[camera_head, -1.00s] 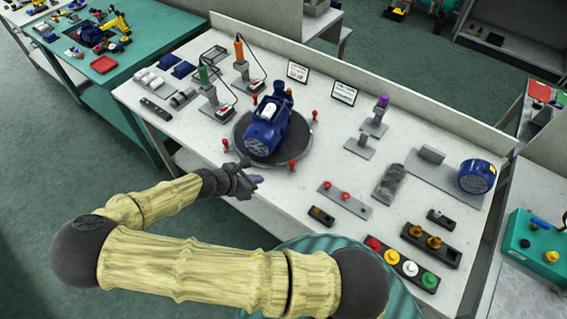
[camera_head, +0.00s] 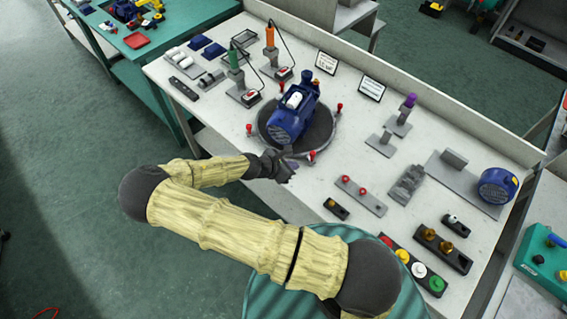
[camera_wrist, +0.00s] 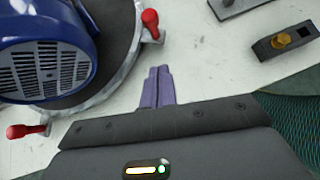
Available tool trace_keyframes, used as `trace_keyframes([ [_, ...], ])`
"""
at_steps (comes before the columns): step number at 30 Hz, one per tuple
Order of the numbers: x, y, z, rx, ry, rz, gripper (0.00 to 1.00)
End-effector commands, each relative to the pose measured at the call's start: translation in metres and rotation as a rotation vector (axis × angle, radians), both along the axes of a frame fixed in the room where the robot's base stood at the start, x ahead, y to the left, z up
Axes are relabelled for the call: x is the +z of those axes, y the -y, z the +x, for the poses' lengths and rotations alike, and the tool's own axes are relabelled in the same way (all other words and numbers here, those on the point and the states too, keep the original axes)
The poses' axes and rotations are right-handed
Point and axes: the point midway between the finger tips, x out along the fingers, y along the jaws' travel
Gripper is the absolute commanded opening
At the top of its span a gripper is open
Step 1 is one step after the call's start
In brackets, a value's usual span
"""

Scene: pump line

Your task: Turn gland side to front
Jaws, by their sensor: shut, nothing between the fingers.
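The blue pump (camera_head: 293,115) sits on a dark round turntable (camera_head: 268,133) with red knobs around its rim. In the wrist view the pump's grilled round end (camera_wrist: 40,62) is at upper left. A red knob (camera_wrist: 150,22) stands on the turntable rim at top, and another red knob (camera_wrist: 22,131) is at lower left. My gripper (camera_head: 288,163) is at the near edge of the turntable, close to the near red knob (camera_head: 312,155). In the wrist view its purple fingers (camera_wrist: 157,87) are shut together with nothing between them, beside the rim. I cannot tell whether they touch it.
A grey strip with two red knobs (camera_head: 362,192) and a small block with a brass fitting (camera_head: 336,208) lie right of my gripper. Two corded tools (camera_head: 236,72) stand behind left. A blue motor part (camera_head: 497,186) is at right. A button panel (camera_head: 418,269) is at the front edge.

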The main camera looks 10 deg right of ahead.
Motion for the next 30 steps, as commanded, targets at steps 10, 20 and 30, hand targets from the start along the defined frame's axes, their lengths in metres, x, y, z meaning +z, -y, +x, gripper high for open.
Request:
trace_keyframes([
  [10, -0.008, 0.042, 0.018, -0.002, -0.001, 0.001, 0.00],
  [20, -0.010, 0.046, 0.020, 0.001, -0.001, 0.001, 0.00],
  [30, -0.009, 0.046, 0.020, 0.019, -0.001, 0.001, 0.00],
])
